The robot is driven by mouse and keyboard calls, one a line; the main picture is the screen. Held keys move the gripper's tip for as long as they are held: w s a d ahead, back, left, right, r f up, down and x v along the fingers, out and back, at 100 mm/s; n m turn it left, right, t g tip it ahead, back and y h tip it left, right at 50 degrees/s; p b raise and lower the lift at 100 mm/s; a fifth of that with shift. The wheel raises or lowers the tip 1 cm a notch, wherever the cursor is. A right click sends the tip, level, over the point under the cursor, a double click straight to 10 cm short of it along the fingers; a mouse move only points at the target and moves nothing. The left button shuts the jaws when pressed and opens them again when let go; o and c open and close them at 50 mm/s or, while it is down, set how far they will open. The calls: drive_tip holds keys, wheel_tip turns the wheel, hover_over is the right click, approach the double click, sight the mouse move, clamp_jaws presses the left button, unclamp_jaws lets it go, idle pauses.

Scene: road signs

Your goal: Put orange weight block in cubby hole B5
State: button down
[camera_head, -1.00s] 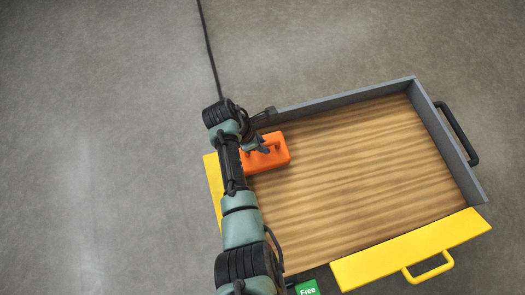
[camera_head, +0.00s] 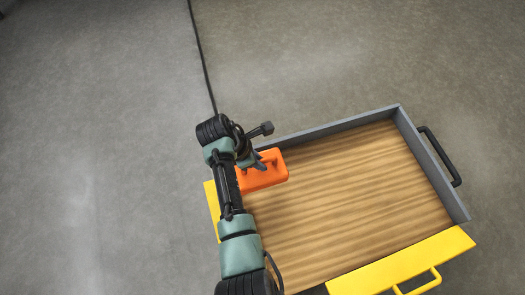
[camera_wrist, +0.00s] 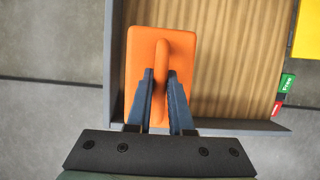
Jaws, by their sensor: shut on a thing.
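The orange weight block (camera_head: 263,172) is a flat rectangular block with a raised handle bar on top. It is at the upper left corner of a wood-floored tray (camera_head: 335,190). In the wrist view the block (camera_wrist: 137,58) overlaps the tray's edge. I cannot tell whether it rests on the wood or is held above it. My gripper (camera_wrist: 161,92) is shut on the block's handle, with one dark finger on each side. My gripper (camera_head: 259,162) also shows in the head view, partly hidden by my arm. No cubby hole B5 is in view.
The tray has grey walls, a black handle (camera_head: 440,157) on the right and yellow front panels (camera_head: 400,265) with a yellow handle. A green "Free" label (camera_wrist: 287,82) and a red one show in the wrist view. Open grey floor surrounds the tray; a dark line crosses it.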

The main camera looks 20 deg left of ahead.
drive_tip(key=shift+w+r, duration=0.1)
drive_tip(key=shift+r, duration=0.45)
drive_tip(key=shift+w+d+r, duration=0.15)
drive_tip(key=shift+d+r, duration=0.05)
drive_tip(key=w+d+r+m+g+p, duration=0.3)
drive_tip(key=d+r+m+g+p, duration=0.15)
drive_tip(key=d+r+m, duration=0.9)
drive_tip(key=s+a+r+m+y+p, duration=0.1)
drive_tip(key=s+r+m+p, duration=0.2)
drive_tip(key=r+p, duration=0.9)
drive_tip(key=s+a+r+m+g+y+p, duration=0.1)
drive_tip(key=s+r+m+p, duration=0.3)
drive_tip(key=r+p, duration=0.9)
drive_tip(key=s+a+r+m+g+y+p, duration=0.1)
drive_tip(key=s+r+m+p, duration=0.3)
drive_tip(key=r+p, duration=0.8)
drive_tip(key=shift+a+r+y+p, duration=0.3)
drive_tip(key=shift+a+r+p, duration=0.15)
drive_tip(key=shift+p, duration=0.95)
drive_tip(key=shift+f, duration=0.15)
